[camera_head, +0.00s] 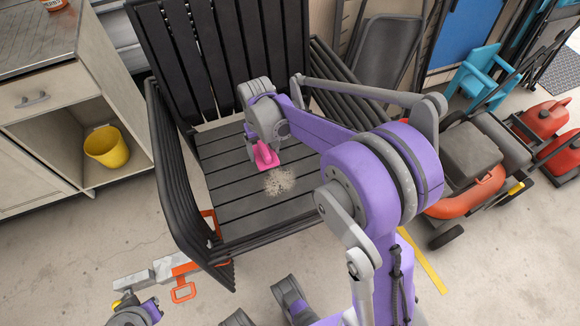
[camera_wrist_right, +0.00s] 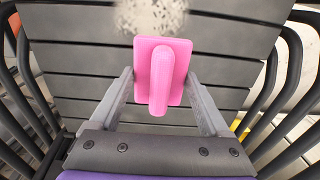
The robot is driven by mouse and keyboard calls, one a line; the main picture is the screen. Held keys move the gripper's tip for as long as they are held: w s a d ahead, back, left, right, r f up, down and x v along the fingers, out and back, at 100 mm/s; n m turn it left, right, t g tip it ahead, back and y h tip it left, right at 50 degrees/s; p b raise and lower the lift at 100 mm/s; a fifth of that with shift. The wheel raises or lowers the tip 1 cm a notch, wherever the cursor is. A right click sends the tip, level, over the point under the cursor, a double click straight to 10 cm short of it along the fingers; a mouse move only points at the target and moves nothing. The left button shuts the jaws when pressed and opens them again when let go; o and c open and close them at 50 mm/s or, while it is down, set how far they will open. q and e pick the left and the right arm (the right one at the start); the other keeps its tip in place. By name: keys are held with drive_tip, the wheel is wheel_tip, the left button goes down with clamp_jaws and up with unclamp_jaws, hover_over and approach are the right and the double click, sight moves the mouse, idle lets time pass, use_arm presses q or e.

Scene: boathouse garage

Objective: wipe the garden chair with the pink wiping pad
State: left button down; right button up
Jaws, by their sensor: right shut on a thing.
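The garden chair (camera_head: 255,200) is dark with slats on its seat, back and sides, and its seat fills most of the right wrist view (camera_wrist_right: 80,60). A pale, speckled dirt patch (camera_head: 280,181) lies on the seat and shows at the top of the right wrist view (camera_wrist_right: 150,14). My right gripper (camera_head: 264,148) is shut on the pink wiping pad (camera_head: 266,158). The pad shows whole in the right wrist view (camera_wrist_right: 160,75), over the slats just short of the patch; I cannot tell whether it touches the seat. A purple and grey part of mine is low at the left; its fingers are unclear.
A wooden cabinet (camera_head: 50,155) with a yellow bucket (camera_head: 106,147) in its open shelf stands to the left. A red mower (camera_head: 470,190), red fuel cans (camera_head: 545,120) and a small blue chair (camera_head: 480,75) are to the right.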

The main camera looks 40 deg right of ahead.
drive_tip(key=shift+r+p, duration=0.75)
drive_tip(key=shift+r, duration=0.65)
drive_tip(key=shift+s+f, duration=0.1)
